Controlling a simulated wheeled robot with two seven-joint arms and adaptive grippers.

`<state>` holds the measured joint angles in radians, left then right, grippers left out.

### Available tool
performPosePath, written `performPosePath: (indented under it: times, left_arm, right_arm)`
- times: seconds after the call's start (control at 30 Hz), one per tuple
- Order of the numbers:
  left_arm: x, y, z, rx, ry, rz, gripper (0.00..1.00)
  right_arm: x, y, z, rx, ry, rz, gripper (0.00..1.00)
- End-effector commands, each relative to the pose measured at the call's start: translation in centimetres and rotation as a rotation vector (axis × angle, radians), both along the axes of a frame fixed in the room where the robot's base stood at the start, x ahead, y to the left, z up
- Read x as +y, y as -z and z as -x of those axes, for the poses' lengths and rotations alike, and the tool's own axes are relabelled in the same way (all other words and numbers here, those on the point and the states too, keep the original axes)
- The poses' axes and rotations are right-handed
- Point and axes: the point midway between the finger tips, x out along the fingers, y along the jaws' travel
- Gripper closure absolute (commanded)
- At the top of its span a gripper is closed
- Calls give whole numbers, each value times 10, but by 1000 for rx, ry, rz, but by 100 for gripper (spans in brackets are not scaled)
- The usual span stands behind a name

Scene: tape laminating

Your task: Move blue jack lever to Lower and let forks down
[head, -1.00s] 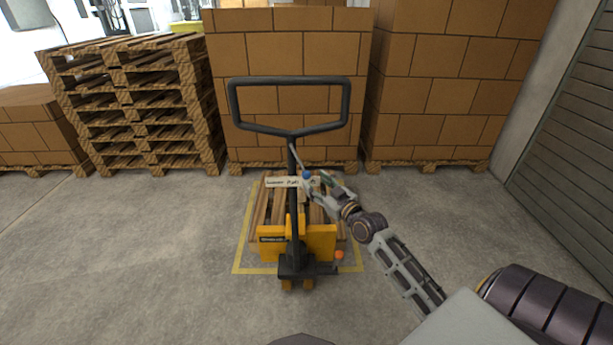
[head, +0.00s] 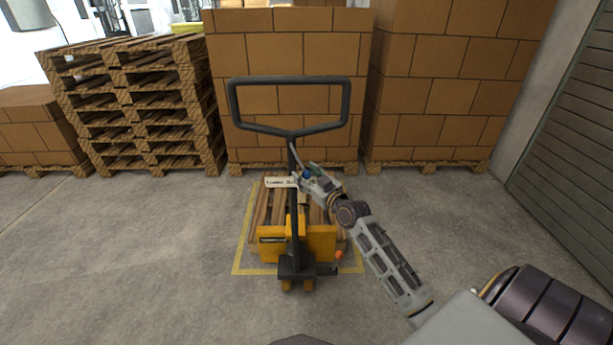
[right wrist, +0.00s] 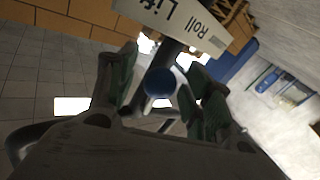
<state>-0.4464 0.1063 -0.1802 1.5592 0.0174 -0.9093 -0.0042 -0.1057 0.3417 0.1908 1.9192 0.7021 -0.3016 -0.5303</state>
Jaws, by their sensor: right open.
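The pallet jack has a yellow body (head: 322,243) and a black loop handle (head: 290,80) standing upright. The blue lever knob (head: 307,175) is on the handle's shaft beside a white label plate (head: 277,182). In the right wrist view the plate (right wrist: 178,20) reads "Roll" and "Lift". My right gripper (head: 304,169) is at the knob, partly covering it and the plate. In the right wrist view the blue knob (right wrist: 160,82) lies between the open green-padded fingers of my right gripper (right wrist: 160,88), with no clear contact. My left gripper is out of view.
A wooden pallet (head: 268,208) sits over the jack's forks, inside a yellow floor outline (head: 240,250). Stacked pallets (head: 145,100) and tall carton stacks (head: 430,80) stand behind. A shutter (head: 575,140) is at right. The floor in front is clear.

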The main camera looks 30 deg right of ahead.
Motion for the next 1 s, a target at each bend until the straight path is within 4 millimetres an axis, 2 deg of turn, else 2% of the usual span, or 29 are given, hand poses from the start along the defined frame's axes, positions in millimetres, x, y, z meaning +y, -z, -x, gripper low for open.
performPosePath:
  times: [0.37, 0.73, 1.0]
  left_arm:
    - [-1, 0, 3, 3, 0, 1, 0]
    - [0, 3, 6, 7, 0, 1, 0]
    - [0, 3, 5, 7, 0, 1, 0]
  right_arm:
    - [0, 0, -2, 0, 0, 0, 51]
    - [0, 0, -1, 0, 0, 0, 98]
    - [0, 0, -1, -1, 0, -1, 100]
